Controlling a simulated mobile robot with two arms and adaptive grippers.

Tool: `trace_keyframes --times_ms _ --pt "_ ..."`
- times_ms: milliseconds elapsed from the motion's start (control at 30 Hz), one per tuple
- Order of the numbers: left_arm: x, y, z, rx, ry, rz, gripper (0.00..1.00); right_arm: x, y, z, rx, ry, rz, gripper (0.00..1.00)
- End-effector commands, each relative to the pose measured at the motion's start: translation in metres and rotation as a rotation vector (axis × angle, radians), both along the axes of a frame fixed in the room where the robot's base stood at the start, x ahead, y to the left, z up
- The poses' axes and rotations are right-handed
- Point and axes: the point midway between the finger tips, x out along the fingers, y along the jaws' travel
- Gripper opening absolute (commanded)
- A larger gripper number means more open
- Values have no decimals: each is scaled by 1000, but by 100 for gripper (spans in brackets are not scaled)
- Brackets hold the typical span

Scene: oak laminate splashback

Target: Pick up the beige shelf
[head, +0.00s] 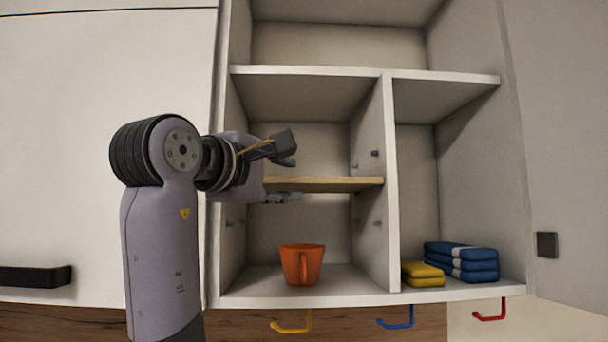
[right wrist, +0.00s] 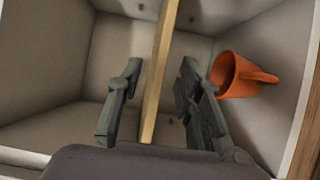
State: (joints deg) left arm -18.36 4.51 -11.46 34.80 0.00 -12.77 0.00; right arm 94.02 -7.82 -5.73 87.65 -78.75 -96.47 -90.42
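The beige shelf (head: 335,184) is a thin board lying level across the left-middle compartment of the open cabinet. My right gripper (head: 290,179) is at the shelf's front edge near its left part, one finger above and one below. In the right wrist view, the board (right wrist: 159,70) runs between the two open fingers (right wrist: 160,103), with a gap visible on each side. The gripper's body hides the shelf's left end in the head view. My left gripper is not in view.
An orange mug (head: 302,264) stands on the compartment floor below the shelf. Folded yellow cloths (head: 423,275) and blue cloths (head: 462,262) lie in the right compartment. A vertical divider (head: 391,190) borders the shelf's right end. Coloured hooks (head: 396,320) hang below the cabinet.

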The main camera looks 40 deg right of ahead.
Motion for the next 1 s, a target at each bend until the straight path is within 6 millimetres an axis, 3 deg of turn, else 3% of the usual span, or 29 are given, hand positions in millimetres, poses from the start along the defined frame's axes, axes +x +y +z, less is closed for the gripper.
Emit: trace_keyframes --times_ms 100,267,400,700,1000 --pt "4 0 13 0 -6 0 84 6 -17 3 1 1 -1 33" --pt "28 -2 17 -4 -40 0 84 10 -27 1 0 0 1 33" --pt "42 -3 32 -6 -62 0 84 16 -37 4 1 1 -1 33" --pt "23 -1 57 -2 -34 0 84 32 -71 3 0 0 -1 33" --pt "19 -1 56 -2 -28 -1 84 33 -74 0 0 0 1 32"
